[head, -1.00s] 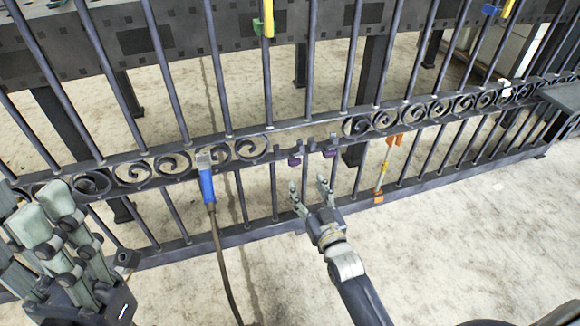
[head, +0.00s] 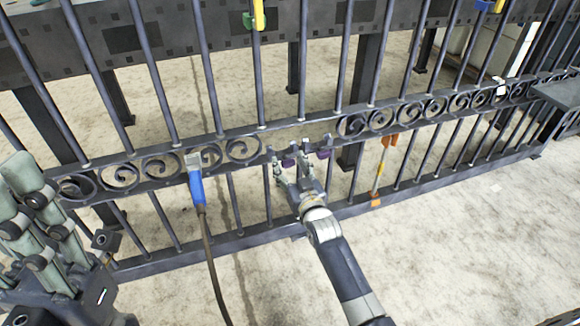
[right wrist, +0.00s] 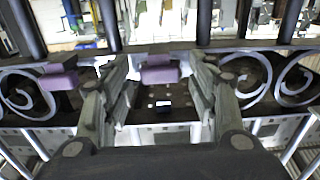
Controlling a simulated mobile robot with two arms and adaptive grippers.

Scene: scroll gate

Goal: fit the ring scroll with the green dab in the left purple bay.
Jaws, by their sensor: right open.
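The fence's scroll band has a gap in the middle with two purple-marked bays, the left purple bay (head: 287,161) and the right purple bay (head: 324,154). My right gripper (head: 289,168) is open at the left purple bay, one finger on each side of it. In the right wrist view one purple block (right wrist: 160,73) shows between the open fingers, and another (right wrist: 60,81) lies outside the left finger. No scroll shows between the fingers. I cannot make out a ring scroll with a green dab. My left gripper (head: 40,215) is at the lower left, its opening unclear.
Fitted scrolls (head: 243,149) flank the gap. A blue-handled tool (head: 197,185) with a cable hangs on the band left of it. A green and yellow clamp (head: 257,17) sits on an upper bar. Floor in front is clear.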

